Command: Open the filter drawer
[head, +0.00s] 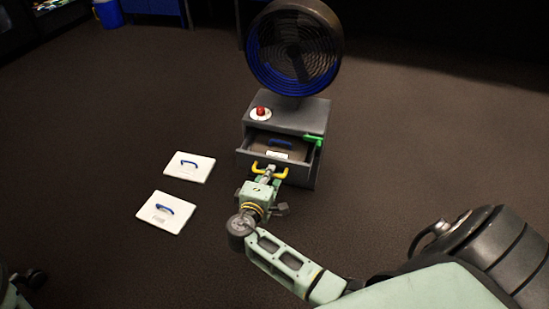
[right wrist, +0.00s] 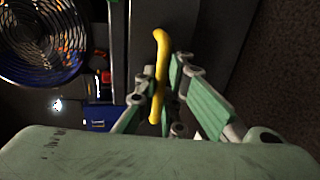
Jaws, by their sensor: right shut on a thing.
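The filter drawer (head: 248,159) is at the front of a dark grey cabinet and stands pulled out. Inside it lies a filter plate with a blue handle (head: 280,143) and a white label. The drawer's yellow handle (head: 283,173) is on its front; it also shows in the right wrist view (right wrist: 161,50). My right gripper (head: 268,173) is at the handle, and in the right wrist view its fingers (right wrist: 162,90) are shut around the yellow bar.
A round fan with blue slats (head: 290,80) stands on the cabinet (head: 300,113), with a red button (head: 260,111) and a green latch (head: 313,139). Two white plates with blue handles (head: 188,175) (head: 150,222) lie on the floor to the left. Floor to the right is clear.

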